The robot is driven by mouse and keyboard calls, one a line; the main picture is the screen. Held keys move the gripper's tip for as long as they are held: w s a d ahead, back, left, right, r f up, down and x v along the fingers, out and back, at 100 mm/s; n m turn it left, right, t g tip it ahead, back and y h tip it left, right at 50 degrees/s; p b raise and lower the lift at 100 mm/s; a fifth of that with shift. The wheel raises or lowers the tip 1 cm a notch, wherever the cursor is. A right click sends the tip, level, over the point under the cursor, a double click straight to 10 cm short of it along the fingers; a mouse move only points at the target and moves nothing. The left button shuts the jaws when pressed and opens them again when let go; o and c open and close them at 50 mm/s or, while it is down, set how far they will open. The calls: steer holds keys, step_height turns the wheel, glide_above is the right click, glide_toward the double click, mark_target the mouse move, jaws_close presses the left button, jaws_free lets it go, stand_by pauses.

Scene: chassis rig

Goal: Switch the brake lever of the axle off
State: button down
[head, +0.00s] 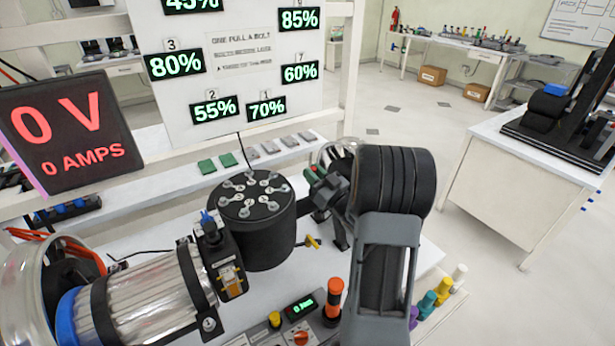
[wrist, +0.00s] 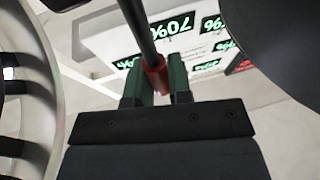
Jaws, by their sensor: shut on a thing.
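A lever with a thin dark rod and a red grip (wrist: 156,76) runs between the two green fingers of my gripper (wrist: 156,88) in the wrist view. The fingers are shut on the red grip. In the head view my gripper (head: 314,174) is to the right of a black hub (head: 265,238) with several numbered bolts on its top. A bit of red shows at the fingertips there. Most of the lever and the axle behind it are hidden by my arm in the head view.
A silver motor (head: 150,292) lies at the lower left. A small yellow handle (head: 313,242) sticks out right of the hub. A control box (head: 300,315) with an orange-topped post (head: 333,298) stands in front. A percentage board (head: 240,65) and a voltage display (head: 70,135) are behind.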

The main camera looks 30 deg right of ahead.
steer(key=shift+a, duration=0.1)
steer(key=c, duration=1.1)
jaws_free()
steer(key=shift+o, duration=0.2)
